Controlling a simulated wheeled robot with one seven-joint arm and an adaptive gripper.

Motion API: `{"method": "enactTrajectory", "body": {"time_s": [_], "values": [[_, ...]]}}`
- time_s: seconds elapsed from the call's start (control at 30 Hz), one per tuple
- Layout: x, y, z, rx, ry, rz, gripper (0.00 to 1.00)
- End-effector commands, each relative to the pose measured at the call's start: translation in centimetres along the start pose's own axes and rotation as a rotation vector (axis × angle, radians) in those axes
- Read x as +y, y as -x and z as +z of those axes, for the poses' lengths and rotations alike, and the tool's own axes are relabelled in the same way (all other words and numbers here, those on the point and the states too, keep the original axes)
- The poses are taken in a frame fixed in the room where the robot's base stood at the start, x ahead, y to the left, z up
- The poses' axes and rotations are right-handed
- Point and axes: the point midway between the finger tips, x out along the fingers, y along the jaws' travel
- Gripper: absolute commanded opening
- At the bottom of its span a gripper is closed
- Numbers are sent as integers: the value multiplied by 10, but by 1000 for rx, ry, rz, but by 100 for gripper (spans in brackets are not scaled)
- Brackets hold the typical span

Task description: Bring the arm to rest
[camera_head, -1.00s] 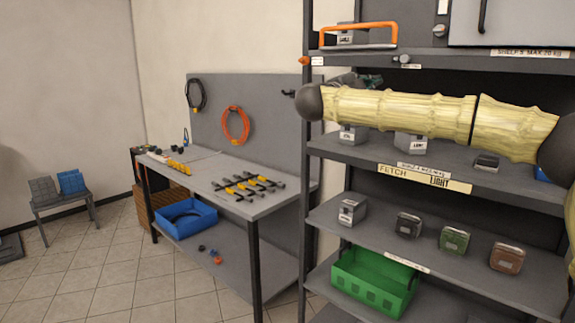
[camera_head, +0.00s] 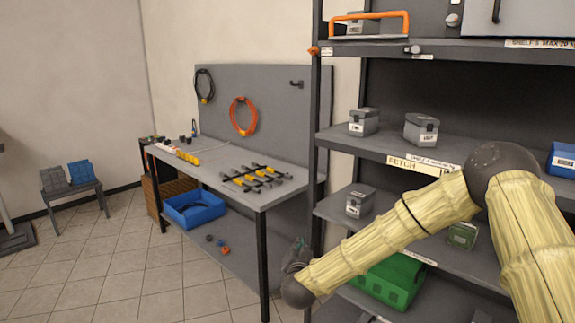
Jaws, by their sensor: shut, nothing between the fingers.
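My arm crosses the right half of the view as yellow, bamboo-like links with dark round joints. It bends at a dark joint at the upper right and slopes down to the left. My gripper (camera_head: 297,254) shows as a small dark shape just above the wrist joint, in front of the shelf's left post and right of the workbench. It looks shut, with nothing seen in it. Its fingertips are small and hard to make out. The arm hides part of the middle and lower shelves.
A grey shelf rack (camera_head: 440,52) stands close on the right, holding grey boxes (camera_head: 421,128), a blue box (camera_head: 562,160) and a green crate (camera_head: 392,280). A workbench (camera_head: 213,164) with tools stands left of it. A blue bin (camera_head: 194,208) sits beneath. Open tiled floor (camera_head: 90,270) lies at left.

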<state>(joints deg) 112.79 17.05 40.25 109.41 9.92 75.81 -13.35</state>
Motion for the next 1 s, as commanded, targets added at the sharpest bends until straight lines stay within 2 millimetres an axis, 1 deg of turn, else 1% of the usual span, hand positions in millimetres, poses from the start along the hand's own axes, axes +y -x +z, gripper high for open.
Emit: {"method": "enactTrajectory", "body": {"time_s": [0.03, 0.07, 0.1, 0.17, 0.2, 0.27, 0.3, 0.37, 0.4, 0.47, 0.5, 0.57, 0.6, 0.67, 0.7, 0.77, 0.8, 0.87, 0.9, 0.97, 1.0], "values": [[13, 11, 27, -55, 26, -2, 0], [22, 18, 41, -86, 39, -3, 0], [32, 26, 59, -127, 56, -4, 0], [49, 41, 86, -191, 83, -3, 0], [61, 52, 103, -232, 99, 0, 0], [79, 68, 126, -294, 123, 5, 0], [92, 81, 142, -338, 139, 8, 0], [111, 100, 164, -402, 163, 15, 0], [124, 113, 178, -444, 178, 22, 0], [144, 134, 197, -508, 200, 33, 0], [157, 148, 208, -551, 214, 41, 0], [178, 172, 225, -617, 236, 55, 0], [192, 188, 234, -660, 249, 65, 0], [212, 212, 247, -723, 269, 83, 0], [226, 229, 255, -767, 282, 96, 0], [247, 256, 265, -833, 301, 118, 0], [260, 273, 270, -875, 313, 132, 0], [281, 300, 276, -939, 332, 157, 0], [294, 319, 279, -983, 344, 175, 0], [314, 348, 282, -1048, 360, 204, 0], [327, 367, 283, -1090, 371, 225, 0]]}}
